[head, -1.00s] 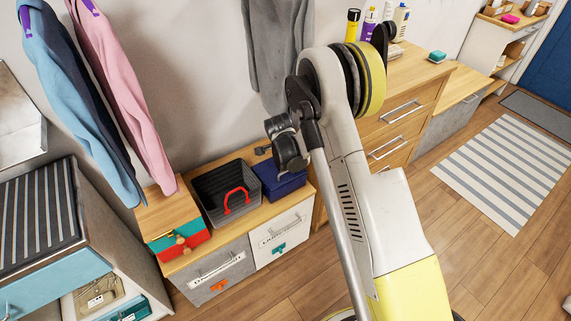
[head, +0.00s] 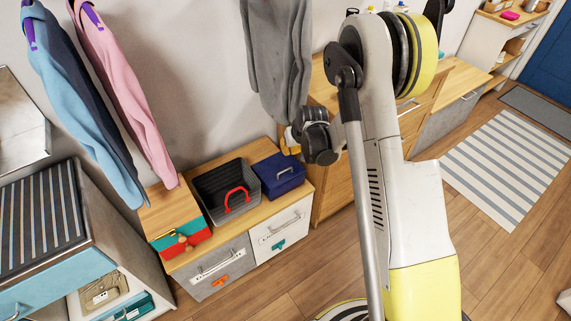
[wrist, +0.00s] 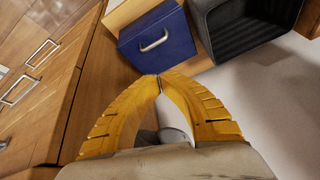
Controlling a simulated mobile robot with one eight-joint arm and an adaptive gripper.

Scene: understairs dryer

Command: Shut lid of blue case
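The blue case (head: 279,176) sits on the low wooden-topped cabinet, right of a dark grey basket. Its lid looks down and flat, with a grey handle on it; no gap shows. In the wrist view, the blue case (wrist: 158,36) is just beyond my fingertips. My gripper (wrist: 159,77) has its two yellow fingers curved together, tips meeting, with nothing between them. In the head view, my gripper (head: 290,141) is partly hidden by my wrist, up and right of the case and apart from it.
The dark grey basket (head: 222,192) with a red handle stands close left of the case. A teal and red box (head: 180,240) is further left. A grey garment (head: 274,60) hangs above. A taller wooden drawer unit (head: 330,180) stands at the right.

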